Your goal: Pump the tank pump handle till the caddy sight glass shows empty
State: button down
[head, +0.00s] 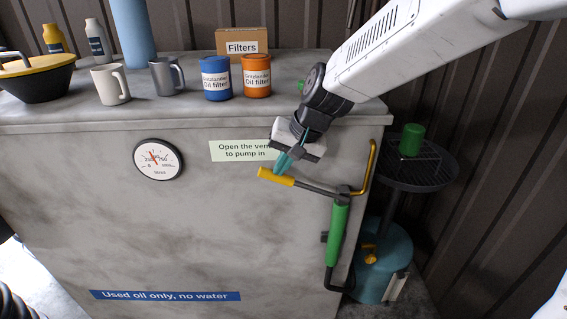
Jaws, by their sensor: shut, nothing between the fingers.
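The tank pump is mounted at the right of the grey tank's front (230,260). It has a green body (339,232), and its handle (276,177) is a dark bar running left to a yellow grip. My gripper (282,163) is shut and empty. Its fingertips are at the top of the yellow grip; I cannot tell whether they touch it.
A dark tray (405,168) with a green cylinder (411,140) stands above the caddy. A yellow pipe (371,168) rises beside the pump. Mugs, oil filters (215,78) and a Filters box (242,41) stand on the tank top. A dial gauge (158,160) is on its front.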

jog(key=shift+a+f, duration=0.35)
jog(key=shift+f, duration=0.05)
jog(key=a+f+h, duration=0.3)
jog(key=f+h, duration=0.2)
jog(key=f, duration=0.5)
jog(key=shift+s, duration=0.15)
jog(key=shift+f, duration=0.1)
jog(key=a+v, duration=0.1)
jog(key=v, duration=1.4)
jog(key=shift+w+a, duration=0.2)
jog(key=shift+w, duration=0.2)
